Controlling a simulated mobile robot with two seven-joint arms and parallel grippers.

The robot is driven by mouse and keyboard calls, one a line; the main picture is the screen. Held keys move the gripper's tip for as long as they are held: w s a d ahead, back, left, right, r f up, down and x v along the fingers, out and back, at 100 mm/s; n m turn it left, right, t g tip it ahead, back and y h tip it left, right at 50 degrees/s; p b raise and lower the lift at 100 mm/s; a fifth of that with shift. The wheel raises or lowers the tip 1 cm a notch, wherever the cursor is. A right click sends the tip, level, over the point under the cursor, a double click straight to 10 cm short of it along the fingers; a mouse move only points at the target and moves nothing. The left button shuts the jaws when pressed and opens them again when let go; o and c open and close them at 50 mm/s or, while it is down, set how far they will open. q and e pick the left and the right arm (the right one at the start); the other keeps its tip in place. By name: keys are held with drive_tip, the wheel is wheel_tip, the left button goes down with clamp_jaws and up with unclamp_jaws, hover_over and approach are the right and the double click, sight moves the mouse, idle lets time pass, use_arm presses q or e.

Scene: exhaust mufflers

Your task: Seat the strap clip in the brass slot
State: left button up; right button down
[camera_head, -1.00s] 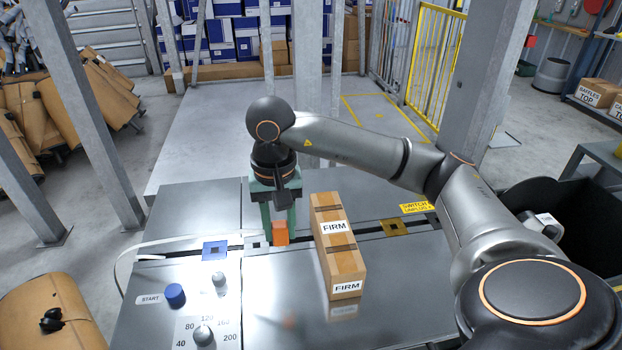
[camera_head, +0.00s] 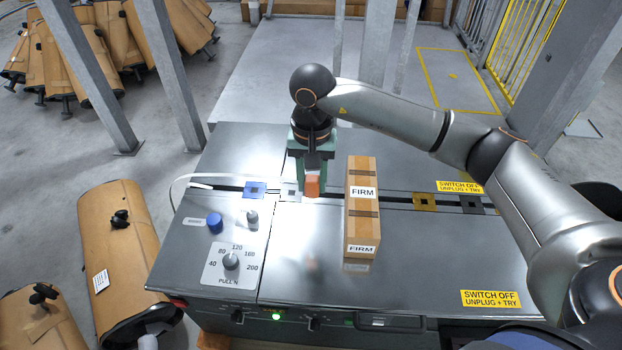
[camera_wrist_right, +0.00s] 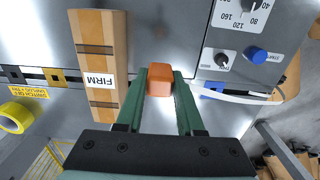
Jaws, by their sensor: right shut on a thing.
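My right gripper (camera_head: 312,180) points down over the machine table, shut on an orange block that looks like the strap clip (camera_head: 312,187). In the right wrist view the clip (camera_wrist_right: 159,80) sits between the green fingers. The brass slot (camera_head: 425,202) is a yellow-brown square plate with a dark centre in the table's dark groove. It lies right of the clip, beyond the carton; the wrist view shows it at the left (camera_wrist_right: 57,76). The clip is apart from it; its exact height above the table is hard to tell. My left gripper is not in view.
A tall brown carton (camera_head: 362,215) marked FIRM stands between clip and brass slot. A blue plate (camera_head: 254,189), a pale plate (camera_head: 290,190) and a dark plate (camera_head: 470,204) also line the groove. A white strap (camera_head: 188,180) loops at left. Knobs (camera_head: 231,261) stand front left.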

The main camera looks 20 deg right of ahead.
drive_tip(key=d+b, duration=0.2)
drive_tip(key=d, duration=2)
use_arm(q)
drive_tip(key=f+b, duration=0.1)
drive_tip(key=b, duration=0.1)
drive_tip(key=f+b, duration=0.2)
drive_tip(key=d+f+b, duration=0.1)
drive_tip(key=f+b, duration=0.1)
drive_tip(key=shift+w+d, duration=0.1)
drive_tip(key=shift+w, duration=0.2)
use_arm(e)
drive_tip(key=s+d+f, duration=0.4)
drive_tip(key=d+f, duration=0.4)
drive_tip(key=shift+d, duration=0.25)
drive_tip(key=shift+s, duration=0.1)
drive_tip(key=shift+f+b, duration=0.65)
drive_tip(key=shift+f, duration=0.4)
drive_tip(key=shift+f+b, duration=0.7)
drive_tip(key=shift+f, duration=0.65)
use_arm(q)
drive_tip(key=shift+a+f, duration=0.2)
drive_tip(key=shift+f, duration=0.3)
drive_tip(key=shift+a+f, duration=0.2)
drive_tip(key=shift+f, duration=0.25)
